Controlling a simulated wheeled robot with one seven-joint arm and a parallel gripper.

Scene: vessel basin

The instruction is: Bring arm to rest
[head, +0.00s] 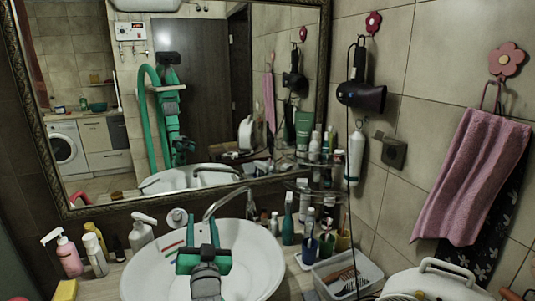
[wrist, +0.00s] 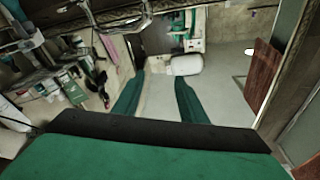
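My gripper (head: 202,230) is green and black and hangs over the white basin in the head view. In the wrist view its two green fingers (wrist: 159,85) stand apart with nothing between them. The gripper is open and empty. The white basin (head: 145,275) lies under and around it, partly hidden by the gripper. I cannot tell the exact height of the gripper above the basin. A few coloured toothbrush-like strips show at the basin's back left, close to the fingers.
A curved faucet (head: 225,198) rises behind the gripper. Soap bottles (head: 68,255) stand left of the basin; several bottles and cups (head: 325,243) and a white tray (head: 345,272) stand right. A framed mirror (head: 205,60) is behind. A pink towel (head: 470,175) hangs at right.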

